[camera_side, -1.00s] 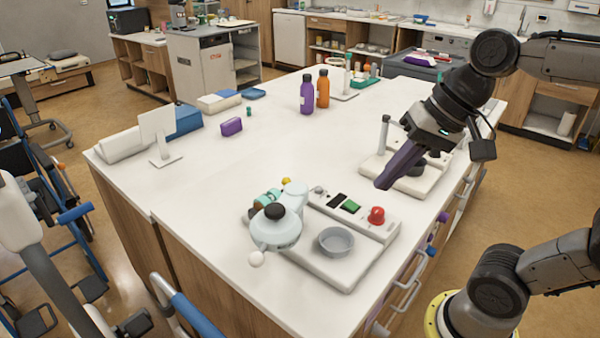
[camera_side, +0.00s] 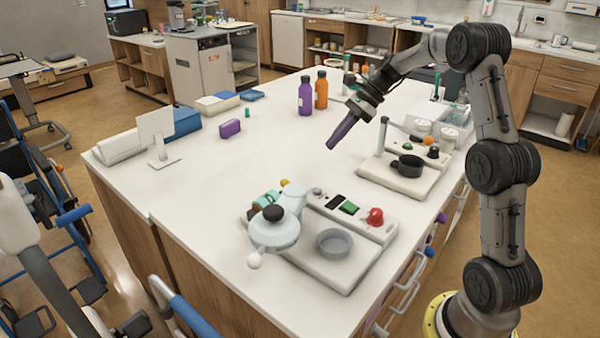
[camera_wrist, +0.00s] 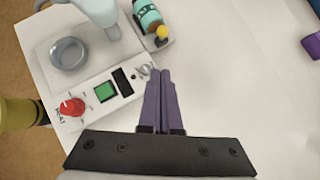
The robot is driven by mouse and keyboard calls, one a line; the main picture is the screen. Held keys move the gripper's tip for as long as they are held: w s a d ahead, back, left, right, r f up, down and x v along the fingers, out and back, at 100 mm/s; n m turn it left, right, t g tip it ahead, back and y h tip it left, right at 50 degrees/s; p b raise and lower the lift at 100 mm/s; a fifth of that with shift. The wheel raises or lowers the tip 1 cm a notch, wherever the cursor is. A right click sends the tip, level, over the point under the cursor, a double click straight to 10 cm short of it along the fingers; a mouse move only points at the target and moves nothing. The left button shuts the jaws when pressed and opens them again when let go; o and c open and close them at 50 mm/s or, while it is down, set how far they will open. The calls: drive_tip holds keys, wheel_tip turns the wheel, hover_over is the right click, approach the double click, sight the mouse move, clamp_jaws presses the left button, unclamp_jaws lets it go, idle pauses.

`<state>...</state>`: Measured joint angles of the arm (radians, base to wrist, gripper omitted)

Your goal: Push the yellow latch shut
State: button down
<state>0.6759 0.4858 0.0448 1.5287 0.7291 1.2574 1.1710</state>
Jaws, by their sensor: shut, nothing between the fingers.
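The yellow latch (camera_side: 285,183) shows as a small yellow knob behind the pale blue-grey head of the device in the side view. In the wrist view the yellow latch (camera_wrist: 162,32) sits at the end of a teal cylinder (camera_wrist: 147,14) on a light block. I cannot tell its exact position, open or closed. My gripper (camera_side: 331,147) has purple fingers, shut and empty, pointing down and to the left above the counter. In the wrist view my gripper (camera_wrist: 160,72) points towards the latch, apart from it, its tips near the panel's small grey knob.
The device has a white base, a grey bowl (camera_side: 333,241), a green button (camera_side: 349,207) and a red knob (camera_side: 376,216). A second device (camera_side: 399,185) stands behind it. Purple (camera_side: 306,94) and orange bottles (camera_side: 322,88) stand farther back.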

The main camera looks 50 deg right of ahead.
drive_tip(key=x, duration=0.9)
drive_tip(key=shift+d+f, duration=0.15)
drive_tip(key=shift+f, duration=0.45)
drive_tip(key=shift+w+a+f, duration=0.2)
drive_tip(key=shift+w+a, duration=0.35)
drive_tip(key=shift+a, duration=0.25)
drive_tip(key=shift+w+a+f, duration=0.2)
drive_tip(key=shift+w+a, duration=0.35)
drive_tip(key=shift+a, duration=0.25)
drive_tip(key=shift+a, duration=1.3)
